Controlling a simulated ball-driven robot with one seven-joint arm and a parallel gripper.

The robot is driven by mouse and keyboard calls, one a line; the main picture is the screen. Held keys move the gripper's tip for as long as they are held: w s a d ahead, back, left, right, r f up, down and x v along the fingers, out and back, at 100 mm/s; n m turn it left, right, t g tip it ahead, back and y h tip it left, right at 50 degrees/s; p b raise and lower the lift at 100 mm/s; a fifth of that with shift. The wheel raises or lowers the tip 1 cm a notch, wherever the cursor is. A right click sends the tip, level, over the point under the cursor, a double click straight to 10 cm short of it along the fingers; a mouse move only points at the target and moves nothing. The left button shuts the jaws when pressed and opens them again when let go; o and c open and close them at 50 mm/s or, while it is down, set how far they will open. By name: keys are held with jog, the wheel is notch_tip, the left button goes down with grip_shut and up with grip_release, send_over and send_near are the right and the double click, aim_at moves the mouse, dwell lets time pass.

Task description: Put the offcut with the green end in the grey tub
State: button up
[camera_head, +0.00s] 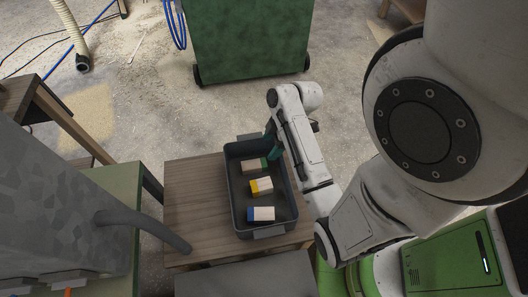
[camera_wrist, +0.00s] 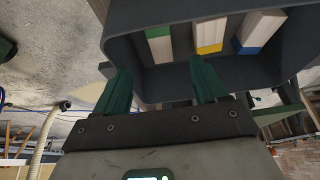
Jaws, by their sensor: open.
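The grey tub (camera_head: 233,204) stands on a wooden table, and its wall also shows in the wrist view (camera_wrist: 122,42). The offcut with the green end (camera_head: 251,166) lies inside the tub at its far end, its green end to the right. It also shows in the wrist view (camera_wrist: 160,48). My gripper (camera_head: 273,145) is at the tub's far right rim. In the wrist view my gripper (camera_wrist: 162,76) has its two green fingers spread apart with nothing between them. The offcut is beyond the fingertips, apart from them.
A yellow-ended offcut (camera_head: 261,186) and a blue-ended offcut (camera_head: 261,214) also lie in the tub. The wooden table (camera_head: 190,205) is bare left of the tub. A green wheeled bin (camera_head: 250,40) stands behind.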

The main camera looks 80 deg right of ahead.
jog(key=w+a+r+m+g, duration=0.1)
jog(key=w+a+m, duration=0.1)
jog(key=a, duration=0.8)
jog(key=w+a+r+m+g+h, duration=0.1)
jog(key=w+a+r+m+g, duration=0.1)
jog(key=a, duration=0.9)
jog(key=shift+w+a+r+h, duration=0.15)
jog(key=shift+w+r+h, duration=0.1)
jog(key=shift+h, duration=0.05)
